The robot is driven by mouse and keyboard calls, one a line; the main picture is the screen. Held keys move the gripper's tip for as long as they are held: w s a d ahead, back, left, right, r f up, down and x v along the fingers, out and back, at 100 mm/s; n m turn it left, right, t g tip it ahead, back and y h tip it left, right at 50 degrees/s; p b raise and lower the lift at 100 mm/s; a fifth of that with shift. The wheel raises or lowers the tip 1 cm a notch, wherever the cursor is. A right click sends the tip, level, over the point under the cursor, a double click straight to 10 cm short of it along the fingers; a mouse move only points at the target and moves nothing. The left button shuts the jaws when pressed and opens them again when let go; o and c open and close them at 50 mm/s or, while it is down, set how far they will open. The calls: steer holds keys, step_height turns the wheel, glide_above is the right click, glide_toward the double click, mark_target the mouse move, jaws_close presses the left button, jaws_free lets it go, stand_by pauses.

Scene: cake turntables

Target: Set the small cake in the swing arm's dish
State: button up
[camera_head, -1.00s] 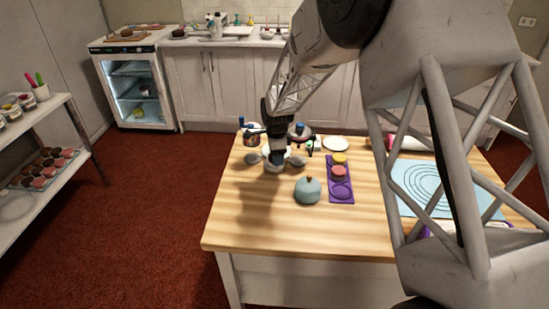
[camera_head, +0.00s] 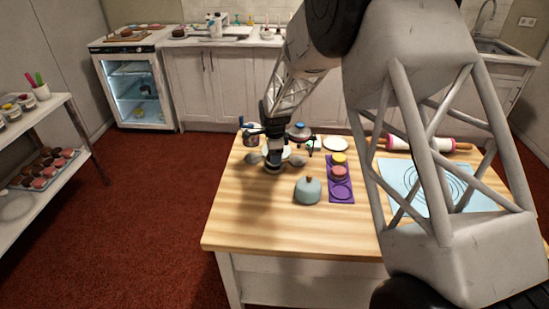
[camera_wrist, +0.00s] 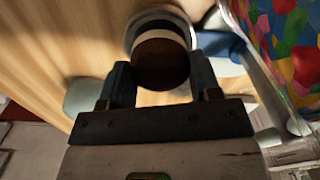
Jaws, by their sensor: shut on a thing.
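My gripper (camera_wrist: 160,90) is shut on a small dark brown cake (camera_wrist: 160,62), which sits between the two fingers in the wrist view. A pale band shows around the cake's far side. A pale round rim (camera_wrist: 158,15), perhaps the dish, shows just beyond the cake; whether they touch I cannot tell. In the head view my gripper (camera_head: 272,158) is over the back left of the wooden table. Small grey round pieces lie to its left (camera_head: 253,158) and right (camera_head: 297,160). The swing arm itself is mostly hidden behind my gripper.
A teal dome (camera_head: 308,190) stands in front right of my gripper. A purple tray (camera_head: 341,190) holds a yellow and a pink cake. The table's front left is clear.

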steer(key=shift+f, duration=0.7)
steer(key=shift+f, duration=0.15)
steer(key=o, duration=0.9)
step_height(320, 180, up, 12)
stand_by(0.6)
steer(key=shift+r, duration=0.2)
